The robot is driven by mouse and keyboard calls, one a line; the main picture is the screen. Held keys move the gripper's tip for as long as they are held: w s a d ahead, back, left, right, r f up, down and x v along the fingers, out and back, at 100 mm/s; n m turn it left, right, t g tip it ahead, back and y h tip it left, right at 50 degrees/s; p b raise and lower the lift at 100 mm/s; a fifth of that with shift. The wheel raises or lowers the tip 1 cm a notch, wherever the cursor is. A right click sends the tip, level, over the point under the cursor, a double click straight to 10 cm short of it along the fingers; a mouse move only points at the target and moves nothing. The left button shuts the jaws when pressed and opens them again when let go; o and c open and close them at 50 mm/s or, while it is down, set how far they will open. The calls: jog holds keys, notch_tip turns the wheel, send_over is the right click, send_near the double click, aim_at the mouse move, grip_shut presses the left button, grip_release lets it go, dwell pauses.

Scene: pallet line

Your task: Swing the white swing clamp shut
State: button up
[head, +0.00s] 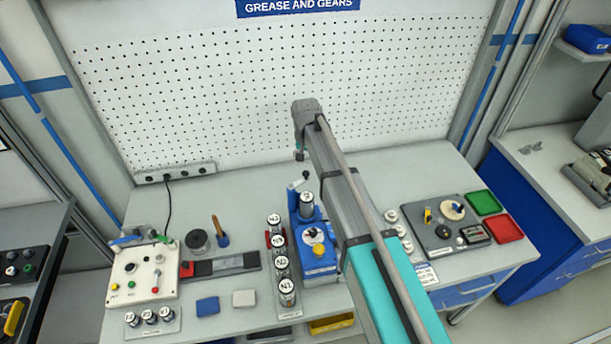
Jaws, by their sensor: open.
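A white fixture plate (142,287) lies on the left of the bench, with small coloured knobs on it. Pale and blue clamp-like parts (152,237) stand along its back edge. They are too small to tell which is the white swing clamp, or how far any arm is swung. My arm reaches in from the lower right, and my gripper (299,153) hangs at its far end above the back middle of the bench. It is open and holds nothing that I can see. It is well to the right of the white plate and apart from it.
A blue device (318,260) with a cylinder on top stands mid-bench, beside a row of labelled cylinders (282,263). A grey plate (440,244) and green (484,203) and red (505,228) trays are at right. The back middle of the bench is clear.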

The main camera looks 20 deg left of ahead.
aim_at(306, 172)
jog(key=shift+f+b, duration=2.35)
jog(key=shift+f, duration=0.25)
grip_shut()
